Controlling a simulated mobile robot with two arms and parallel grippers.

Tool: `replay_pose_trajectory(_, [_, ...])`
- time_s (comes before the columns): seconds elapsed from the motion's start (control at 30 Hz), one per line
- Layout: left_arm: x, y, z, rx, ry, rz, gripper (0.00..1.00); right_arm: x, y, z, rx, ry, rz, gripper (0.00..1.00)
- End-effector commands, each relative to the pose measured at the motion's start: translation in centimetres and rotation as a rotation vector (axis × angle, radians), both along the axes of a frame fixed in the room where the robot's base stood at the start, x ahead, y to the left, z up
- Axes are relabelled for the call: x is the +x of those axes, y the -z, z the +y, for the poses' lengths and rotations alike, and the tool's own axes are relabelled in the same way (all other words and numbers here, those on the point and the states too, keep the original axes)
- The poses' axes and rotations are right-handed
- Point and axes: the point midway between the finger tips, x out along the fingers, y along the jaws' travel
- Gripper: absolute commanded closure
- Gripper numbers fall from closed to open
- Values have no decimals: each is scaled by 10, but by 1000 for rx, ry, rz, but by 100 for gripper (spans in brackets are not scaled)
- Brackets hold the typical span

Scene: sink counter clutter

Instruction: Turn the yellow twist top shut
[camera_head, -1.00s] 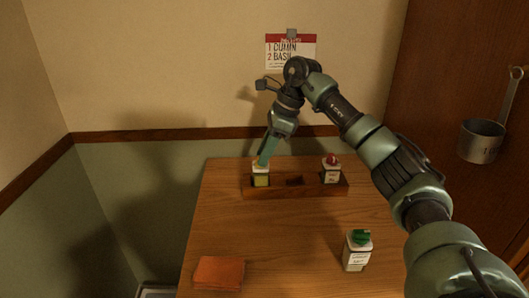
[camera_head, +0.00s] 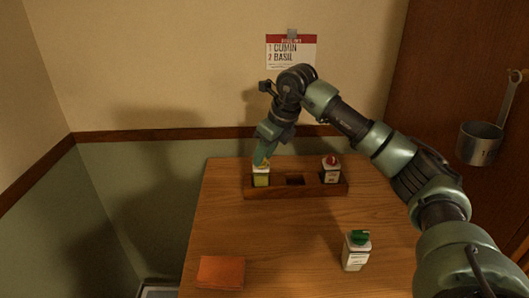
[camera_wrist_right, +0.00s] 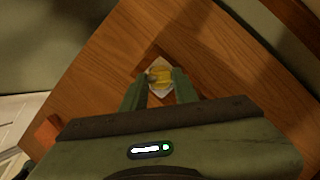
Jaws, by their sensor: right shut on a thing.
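The jar with the yellow twist top stands upright in the left slot of the wooden rack; its pale body (camera_head: 261,180) shows below my gripper in the head view. In the right wrist view the yellow top (camera_wrist_right: 160,77) sits between my two fingers. My right gripper (camera_head: 262,160) comes down from above and is shut on the yellow top. The fingers (camera_wrist_right: 160,88) hide part of the top, and I cannot tell how far it is turned. My left gripper is not in view.
The wooden rack (camera_head: 290,192) has an empty middle slot and a red-topped jar (camera_head: 331,170) in the right slot. A green-topped jar (camera_head: 356,252) stands at the front right. A wall note (camera_head: 291,52) reads cumin, basil.

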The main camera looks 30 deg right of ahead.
Motion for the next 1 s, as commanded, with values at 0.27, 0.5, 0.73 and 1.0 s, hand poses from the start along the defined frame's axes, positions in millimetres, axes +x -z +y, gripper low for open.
replay_pose_trajectory(0.27, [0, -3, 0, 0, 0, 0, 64, 0, 0, 4, -2, 262, 0, 100])
replay_pose_trajectory(0.5, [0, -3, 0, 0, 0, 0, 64, 0, 0, 6, -2, 486, 0, 100])
replay_pose_trajectory(0.73, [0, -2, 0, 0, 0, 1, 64, 0, 0, 8, -1, 674, 1, 100])
replay_pose_trajectory(1.0, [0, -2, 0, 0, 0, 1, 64, 1, 0, 9, 0, 820, 1, 100])
